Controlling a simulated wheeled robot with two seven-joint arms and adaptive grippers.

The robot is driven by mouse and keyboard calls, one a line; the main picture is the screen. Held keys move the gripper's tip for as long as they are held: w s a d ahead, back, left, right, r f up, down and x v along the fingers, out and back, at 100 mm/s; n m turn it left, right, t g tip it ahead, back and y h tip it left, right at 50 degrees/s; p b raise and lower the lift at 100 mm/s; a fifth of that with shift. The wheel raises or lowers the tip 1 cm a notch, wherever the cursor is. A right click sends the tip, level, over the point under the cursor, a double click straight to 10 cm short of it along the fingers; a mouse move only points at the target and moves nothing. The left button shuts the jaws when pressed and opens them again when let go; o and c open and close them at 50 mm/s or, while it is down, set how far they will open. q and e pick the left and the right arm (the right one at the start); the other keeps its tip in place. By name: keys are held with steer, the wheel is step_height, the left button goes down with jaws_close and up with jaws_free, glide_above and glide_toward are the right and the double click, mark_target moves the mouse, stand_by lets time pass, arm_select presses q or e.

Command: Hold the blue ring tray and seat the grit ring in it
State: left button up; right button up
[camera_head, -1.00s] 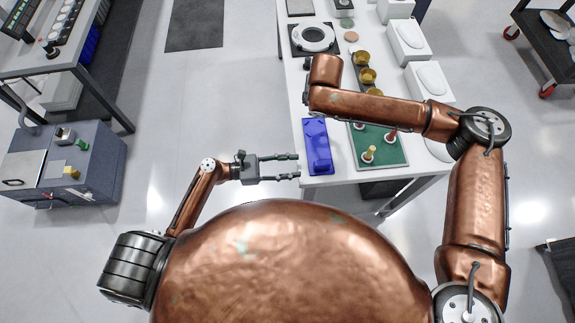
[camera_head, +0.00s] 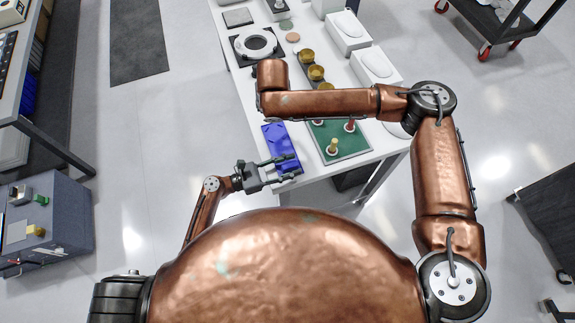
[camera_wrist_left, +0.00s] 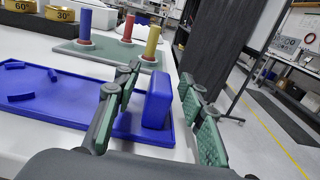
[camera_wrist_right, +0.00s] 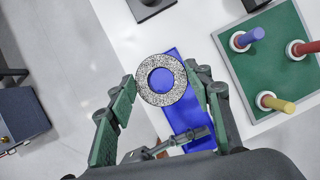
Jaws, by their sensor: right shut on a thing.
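The blue ring tray (camera_head: 282,142) lies flat at the table's near left corner. In the left wrist view it shows as a blue plate (camera_wrist_left: 60,92) with raised pieces and an upright block (camera_wrist_left: 158,98). My left gripper (camera_head: 289,166) is open at the tray's near end, its fingers (camera_wrist_left: 160,92) either side of that block with gaps visible. The grit ring (camera_wrist_right: 173,98), speckled grey, is between the fingertips of my right gripper (camera_wrist_right: 160,80), which is shut on it above the tray. In the head view my right arm hides the ring.
A green board (camera_head: 340,143) with coloured pegs stands right beside the tray. Gold-coloured pieces (camera_head: 316,73), a white ring on a black plate (camera_head: 255,43) and white boxes (camera_head: 376,66) stand farther back. A grey cabinet (camera_head: 50,225) is at left, with free floor between.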

arm_select(q)
steer(key=shift+c, duration=0.4)
jaws_close()
stand_by(0.8)
